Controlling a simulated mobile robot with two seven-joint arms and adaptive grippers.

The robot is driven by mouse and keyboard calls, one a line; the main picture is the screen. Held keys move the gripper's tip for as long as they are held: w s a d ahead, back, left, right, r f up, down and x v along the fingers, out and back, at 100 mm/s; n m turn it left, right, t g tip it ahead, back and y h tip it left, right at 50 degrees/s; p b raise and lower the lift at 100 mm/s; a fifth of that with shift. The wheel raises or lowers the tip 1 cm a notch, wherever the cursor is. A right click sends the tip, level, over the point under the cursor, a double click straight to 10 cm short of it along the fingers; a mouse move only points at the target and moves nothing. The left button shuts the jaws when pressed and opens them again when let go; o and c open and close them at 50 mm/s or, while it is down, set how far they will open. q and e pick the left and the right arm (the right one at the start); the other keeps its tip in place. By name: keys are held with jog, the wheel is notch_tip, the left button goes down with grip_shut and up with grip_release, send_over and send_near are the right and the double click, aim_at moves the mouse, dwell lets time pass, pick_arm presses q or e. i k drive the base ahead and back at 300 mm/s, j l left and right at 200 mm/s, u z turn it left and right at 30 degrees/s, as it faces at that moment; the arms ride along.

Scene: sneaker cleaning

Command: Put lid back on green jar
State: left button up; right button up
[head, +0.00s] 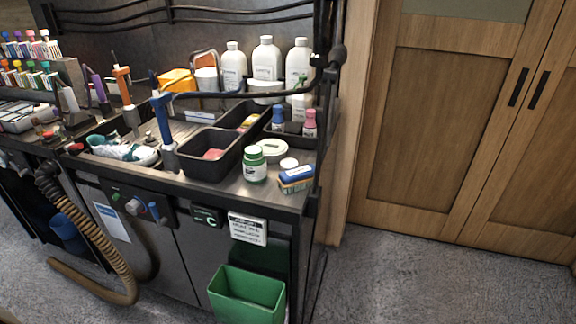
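The green jar (254,166) stands upright near the front right corner of the metal workbench. It has a pale label, and its round top looks white inside a green rim. A small white disc (289,163), which may be the lid, lies flat just right of the jar, apart from it. A wider pale round dish or lid (272,147) lies behind the jar; I cannot tell which it is. Neither of my grippers is in the head view.
A blue-topped brush (296,175) lies right of the jar at the bench edge. A black tray (212,155) stands to its left. Small bottles (309,122) stand behind. A green bin (246,295) is below the bench front. Floor at right is clear.

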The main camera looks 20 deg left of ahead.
aim_at(254, 161)
jog(key=i+l+u, duration=0.1)
jog(key=u, duration=0.55)
jog(key=l+u, duration=0.25)
jog(key=l, duration=0.2)
jog(key=i+l+u, duration=0.1)
jog(key=l+u, duration=0.2)
jog(key=l, duration=0.2)
jog(key=l+u, duration=0.1)
jog(key=l, duration=1.05)
